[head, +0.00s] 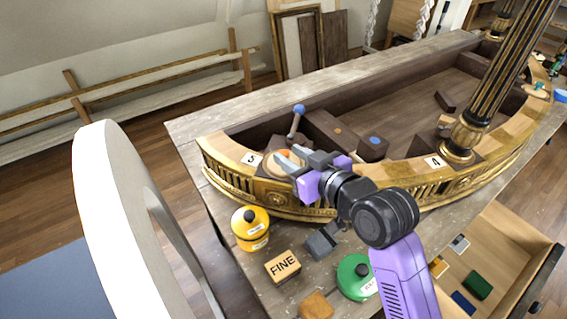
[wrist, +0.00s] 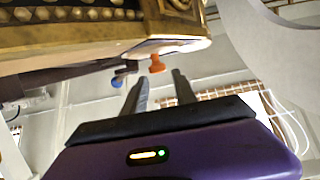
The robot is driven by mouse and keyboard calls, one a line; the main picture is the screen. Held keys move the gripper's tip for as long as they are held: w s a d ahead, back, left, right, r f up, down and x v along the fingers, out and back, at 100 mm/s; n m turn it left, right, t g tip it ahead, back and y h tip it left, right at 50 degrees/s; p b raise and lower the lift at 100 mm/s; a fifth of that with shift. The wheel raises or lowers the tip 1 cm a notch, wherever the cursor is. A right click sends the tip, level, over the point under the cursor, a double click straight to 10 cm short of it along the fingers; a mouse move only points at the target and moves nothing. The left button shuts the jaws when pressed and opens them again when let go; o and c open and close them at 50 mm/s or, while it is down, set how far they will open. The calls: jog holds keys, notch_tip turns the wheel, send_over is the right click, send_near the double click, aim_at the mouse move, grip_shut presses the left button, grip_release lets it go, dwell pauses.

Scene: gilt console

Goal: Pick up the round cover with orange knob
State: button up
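The round cover with orange knob (head: 284,156) sits on the curved gilt console's top, near the label 3. In the head view it is largely hidden behind my gripper, and only pale orange parts show. In the wrist view its orange knob (wrist: 157,64) stands out from the console's edge, beyond my fingertips and roughly between them. My gripper (head: 293,160) is open, with two grey fingers apart and nothing visible between them. Its fingers also show in the wrist view (wrist: 158,82). I cannot tell the exact gap between fingertips and knob.
A blue-knobbed lever (head: 298,115) rises close behind the cover. A black-and-gold column (head: 485,90) stands at right. A yellow canister (head: 250,228), a FINE block (head: 283,265) and a green canister (head: 355,278) stand in front. An open drawer (head: 500,240) lies lower right.

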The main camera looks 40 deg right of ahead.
aim_at(280, 151)
jog(key=shift+f+p+x, duration=0.2)
jog(key=shift+p+x, duration=0.2)
jog(key=shift+x, duration=1.35)
jog(key=shift+f+p+x, duration=0.2)
jog(key=shift+p+x, duration=0.15)
jog(key=shift+x, duration=1.45)
jog(key=shift+s+d, duration=0.1)
jog(key=shift+s, duration=0.1)
grip_shut()
